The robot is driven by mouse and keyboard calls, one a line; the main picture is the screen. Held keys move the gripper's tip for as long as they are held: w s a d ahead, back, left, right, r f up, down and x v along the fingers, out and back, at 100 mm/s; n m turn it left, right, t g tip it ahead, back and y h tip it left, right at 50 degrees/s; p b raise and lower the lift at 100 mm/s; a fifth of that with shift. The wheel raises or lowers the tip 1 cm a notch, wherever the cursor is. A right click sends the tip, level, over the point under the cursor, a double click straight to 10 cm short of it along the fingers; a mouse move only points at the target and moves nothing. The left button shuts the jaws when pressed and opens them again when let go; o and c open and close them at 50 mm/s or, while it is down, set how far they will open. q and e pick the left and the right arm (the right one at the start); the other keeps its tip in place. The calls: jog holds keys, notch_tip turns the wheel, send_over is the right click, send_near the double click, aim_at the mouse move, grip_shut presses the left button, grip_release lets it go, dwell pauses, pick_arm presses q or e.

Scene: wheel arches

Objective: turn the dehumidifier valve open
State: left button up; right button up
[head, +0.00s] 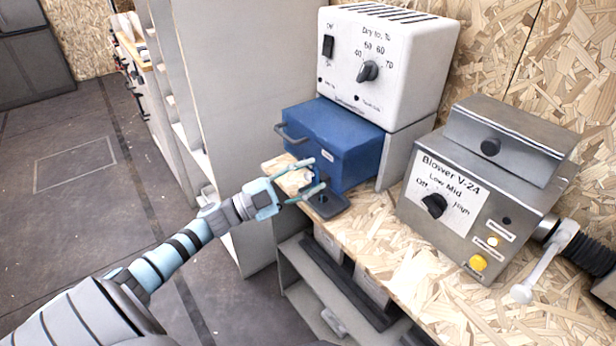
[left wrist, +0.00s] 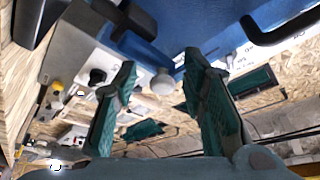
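The dehumidifier is a white box (head: 380,60) with a dark dial and a rocker switch, standing above a blue tank (head: 335,140) with a black handle (head: 290,134). My left gripper (head: 313,176) is at the tank's lower front, its fingers spread apart. In the left wrist view the fingers of my left gripper (left wrist: 165,100) are apart, and a pale round knob (left wrist: 163,82) shows in the gap between them, against the blue tank (left wrist: 195,25). I cannot tell if they touch it. In the head view the gripper mostly hides this spot. My right gripper is not in view.
A tall grey cabinet (head: 235,80) stands left of the tank.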

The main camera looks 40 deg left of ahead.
pick_arm(q)
jog(key=shift+s+a, duration=0.1)
jog(key=shift+s, duration=0.1)
jog(key=v, duration=1.1)
jog(key=shift+s+a+f, duration=0.15)
jog(key=shift+s+f, duration=0.05)
